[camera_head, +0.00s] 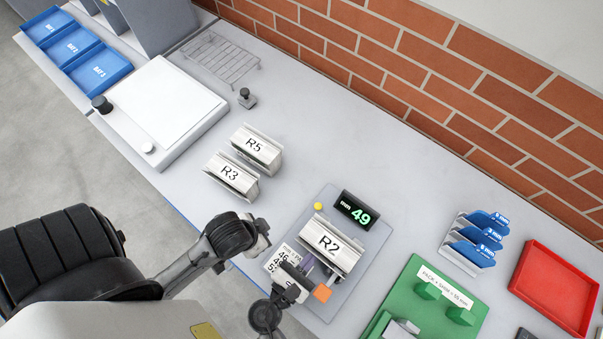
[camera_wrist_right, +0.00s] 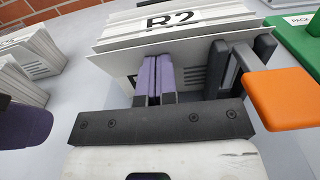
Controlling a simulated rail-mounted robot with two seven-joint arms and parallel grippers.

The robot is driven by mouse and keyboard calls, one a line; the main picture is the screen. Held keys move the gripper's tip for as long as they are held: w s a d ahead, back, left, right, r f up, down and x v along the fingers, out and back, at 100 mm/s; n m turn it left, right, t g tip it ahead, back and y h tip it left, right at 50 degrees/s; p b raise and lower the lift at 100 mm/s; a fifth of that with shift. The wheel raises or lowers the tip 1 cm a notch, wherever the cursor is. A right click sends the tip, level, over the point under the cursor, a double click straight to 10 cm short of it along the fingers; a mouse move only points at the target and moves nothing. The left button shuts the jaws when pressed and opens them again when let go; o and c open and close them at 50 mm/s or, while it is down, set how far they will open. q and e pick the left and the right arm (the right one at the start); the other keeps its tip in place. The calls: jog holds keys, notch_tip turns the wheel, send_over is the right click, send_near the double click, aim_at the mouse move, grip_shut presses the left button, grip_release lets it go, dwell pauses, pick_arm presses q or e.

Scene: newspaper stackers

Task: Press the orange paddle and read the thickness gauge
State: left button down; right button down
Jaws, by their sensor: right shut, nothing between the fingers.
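The orange paddle (camera_head: 322,293) sits at the front of the grey gauge plate (camera_head: 369,247). It shows large at the right of the right wrist view (camera_wrist_right: 285,97), to the right of my gripper. The thickness gauge display (camera_head: 356,210) reads 49 in green, with "mm" beside it. A stack marked R2 (camera_head: 331,244) stands on the plate. My right gripper (camera_wrist_right: 158,76) is shut and empty, its purple fingers together in front of the R2 stack and left of the paddle; contact is unclear. My left gripper (camera_head: 259,240) is left of the plate; its fingers are unclear.
Stacks R5 (camera_head: 257,148) and R3 (camera_head: 232,176) stand at left. A green fixture (camera_head: 413,298), blue labelled pieces (camera_head: 480,240) and a red tray (camera_head: 555,287) are at right. A brick wall (camera_head: 445,75) bounds the table behind.

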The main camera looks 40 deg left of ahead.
jog(key=shift+w, duration=0.3)
jog(key=shift+w+r+p, duration=0.15)
jog(key=shift+w+p, duration=0.2)
jog(key=shift+p, duration=0.05)
jog(key=shift+w+a, duration=0.1)
jog(key=shift+w, duration=0.25)
